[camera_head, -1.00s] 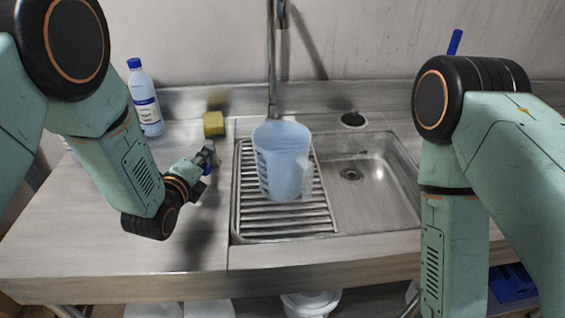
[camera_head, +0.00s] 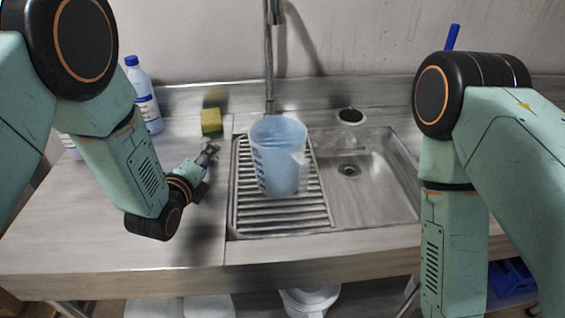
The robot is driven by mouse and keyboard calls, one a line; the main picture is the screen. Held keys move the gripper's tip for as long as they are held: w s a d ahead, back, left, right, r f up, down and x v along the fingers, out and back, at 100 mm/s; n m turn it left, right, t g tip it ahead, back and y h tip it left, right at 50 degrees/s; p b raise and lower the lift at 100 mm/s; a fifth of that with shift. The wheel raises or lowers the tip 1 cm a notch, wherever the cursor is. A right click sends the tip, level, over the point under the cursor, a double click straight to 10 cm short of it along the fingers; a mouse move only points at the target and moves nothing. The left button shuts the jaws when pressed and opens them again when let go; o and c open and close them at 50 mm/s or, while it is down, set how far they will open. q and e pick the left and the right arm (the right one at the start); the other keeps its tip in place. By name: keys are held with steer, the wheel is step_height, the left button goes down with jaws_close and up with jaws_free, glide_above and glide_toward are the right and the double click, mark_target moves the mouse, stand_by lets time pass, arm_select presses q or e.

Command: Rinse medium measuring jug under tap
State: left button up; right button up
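The measuring jug (camera_head: 279,160), translucent blue with markings on its left side and a handle on its right, stands upright over the ribbed drainboard left of the basin. The tap (camera_head: 269,60) is a tall metal pipe rising behind the jug; its outlet is out of view at the top. My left gripper (camera_head: 209,152) is small in view, over the counter left of the drainboard and apart from the jug. Its fingers are too small and dark to tell open from shut. My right arm comes down at the right; its gripper is out of view.
The sink basin (camera_head: 372,185) is empty, right of the drainboard (camera_head: 282,222). A yellow-green sponge (camera_head: 211,121) and a blue-capped bottle (camera_head: 144,97) stand at the back left. White buckets (camera_head: 310,300) are below the counter. The counter's front left is clear.

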arm_select(q)
steer(key=shift+o, duration=0.4)
steer(key=shift+r, duration=0.1)
steer(key=shift+w+a, duration=0.25)
steer(key=shift+a, duration=0.15)
steer(key=shift+s+d+r, duration=0.1)
steer(key=shift+d, duration=0.35)
steer(key=shift+o, duration=0.5)
steer(key=shift+a, duration=0.2)
steer(key=o, duration=0.3)
steer(key=shift+d, duration=0.15)
